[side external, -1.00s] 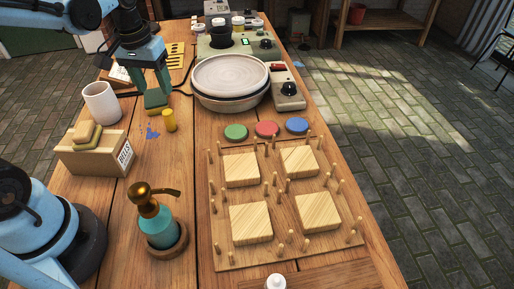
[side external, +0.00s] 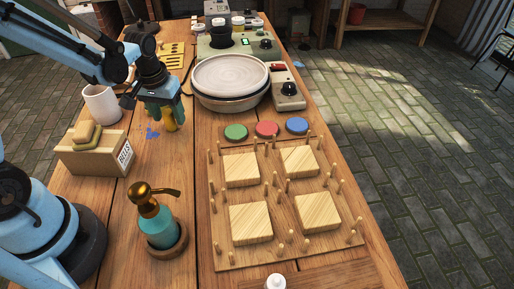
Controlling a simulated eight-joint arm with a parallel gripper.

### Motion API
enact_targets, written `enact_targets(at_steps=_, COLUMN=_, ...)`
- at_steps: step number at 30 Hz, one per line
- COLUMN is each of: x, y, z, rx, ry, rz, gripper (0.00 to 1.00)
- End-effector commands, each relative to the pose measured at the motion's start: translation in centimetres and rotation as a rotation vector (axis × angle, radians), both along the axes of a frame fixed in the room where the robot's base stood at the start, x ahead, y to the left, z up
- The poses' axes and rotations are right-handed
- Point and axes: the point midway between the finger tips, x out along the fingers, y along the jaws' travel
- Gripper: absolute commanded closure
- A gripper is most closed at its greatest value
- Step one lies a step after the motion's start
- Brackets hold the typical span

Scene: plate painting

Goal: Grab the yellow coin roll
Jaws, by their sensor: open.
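The yellow coin roll (side external: 170,124) stands upright on the wooden table, left of the round grey plate (side external: 229,74). My gripper (side external: 167,117) is lowered over it, with its teal fingers open. The roll shows between and below the fingers, and its upper part is partly hidden by them. I cannot tell whether a finger touches it.
A white cup (side external: 101,104) stands close left of my gripper. A cardboard box (side external: 95,158) with sponges is nearer the camera. Blue specks (side external: 152,134) lie on the table beside the roll. Green, red and blue discs (side external: 266,129) lie to the right, above a pegged board (side external: 283,205).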

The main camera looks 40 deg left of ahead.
Motion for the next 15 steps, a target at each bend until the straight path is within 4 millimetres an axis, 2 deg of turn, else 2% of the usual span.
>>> enact_targets(at_steps=6, x=0.2, y=0.1, z=-1.8, rx=0.0, ry=-0.001, rz=-0.001, gripper=0.41)
enact_targets(at_steps=15, x=0.2, y=0.1, z=-2.0, rx=-0.001, ry=-0.002, rz=-0.001, gripper=0.41)
